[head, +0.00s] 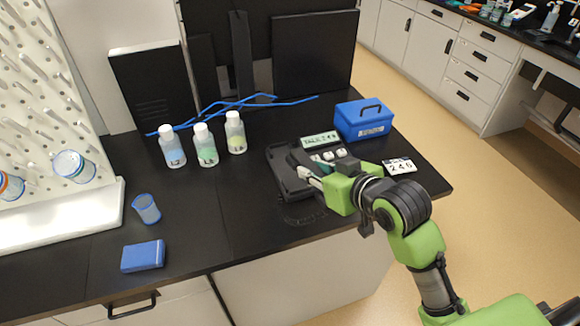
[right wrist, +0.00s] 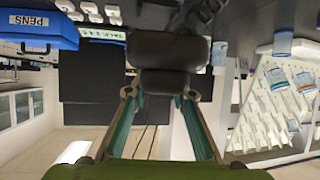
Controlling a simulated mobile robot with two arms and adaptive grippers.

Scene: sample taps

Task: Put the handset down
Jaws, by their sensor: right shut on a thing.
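A dark desk phone (head: 278,163) stands on the black bench, with a lit display (head: 320,139) that seems to read "TALK 246" and pale keys. My right gripper (head: 311,178) is at the phone's front and left part, shut on the dark handset. In the right wrist view the handset (right wrist: 168,50) lies across the ends of the fingers of my right gripper (right wrist: 165,95). The handset is hard to separate from the dark phone in the head view, and I cannot tell whether it touches the cradle. My left gripper is not in view.
A blue pens box (head: 363,120) and a card reading 246 (head: 399,166) are right of the phone. Several bottles (head: 205,146) stand to its left. A blue cup (head: 146,208) and a blue block (head: 143,256) are farther left. The bench between is clear.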

